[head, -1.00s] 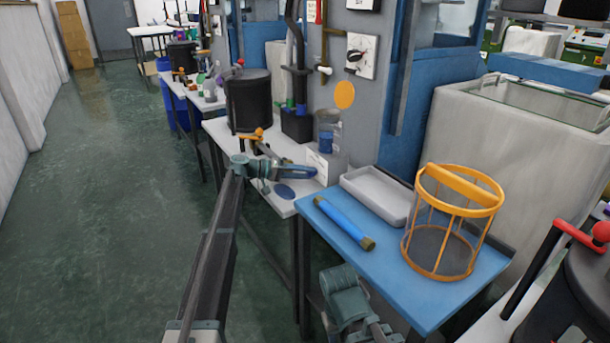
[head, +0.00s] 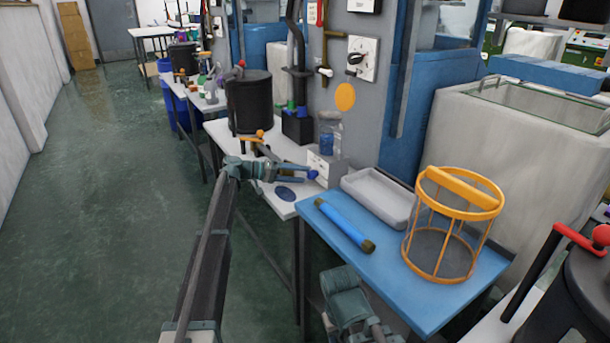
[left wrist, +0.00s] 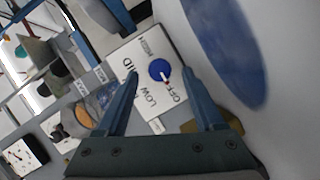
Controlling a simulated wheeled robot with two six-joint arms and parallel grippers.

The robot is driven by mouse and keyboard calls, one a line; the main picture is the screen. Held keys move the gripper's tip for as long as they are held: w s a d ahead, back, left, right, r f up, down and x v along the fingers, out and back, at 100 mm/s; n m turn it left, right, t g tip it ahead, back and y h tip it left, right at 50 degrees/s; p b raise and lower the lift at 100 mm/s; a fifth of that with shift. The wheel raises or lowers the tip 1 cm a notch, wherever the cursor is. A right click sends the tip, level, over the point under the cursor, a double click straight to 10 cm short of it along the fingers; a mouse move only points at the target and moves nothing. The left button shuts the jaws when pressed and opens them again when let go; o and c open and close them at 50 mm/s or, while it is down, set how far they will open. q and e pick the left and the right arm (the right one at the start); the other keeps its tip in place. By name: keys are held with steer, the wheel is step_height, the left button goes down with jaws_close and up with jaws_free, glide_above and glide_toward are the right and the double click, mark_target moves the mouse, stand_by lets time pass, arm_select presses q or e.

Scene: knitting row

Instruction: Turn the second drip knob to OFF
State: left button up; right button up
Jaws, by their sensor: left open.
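The drip knob is a round blue knob (left wrist: 157,68) on a white plate (left wrist: 150,108) lettered LOW, MID and OFF, plus one word too blurred to read. Its white pointer faces down and right, towards the OFF lettering. In the head view the blue knob (head: 312,174) is on the front of a small white box (head: 320,163) on the white table. My left gripper (left wrist: 160,78) is open, with one finger on each side of the knob; I cannot tell whether they touch it. It also shows in the head view (head: 298,174).
A clear jar (head: 329,140) stands above the box. A black pot (head: 248,103) stands farther back. A blue table (head: 425,300) in front holds a grey tray (head: 362,205), a blue rod (head: 345,224) and an orange wire basket (head: 450,232). The green floor (head: 110,200) at left is clear.

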arm_select(q)
steer(key=p+v, duration=0.2)
steer(key=v, duration=0.9)
steer(key=shift+a, duration=0.2)
arm_select(e)
step_height(320, 180, up, 2)
steer(key=shift+r, duration=0.2)
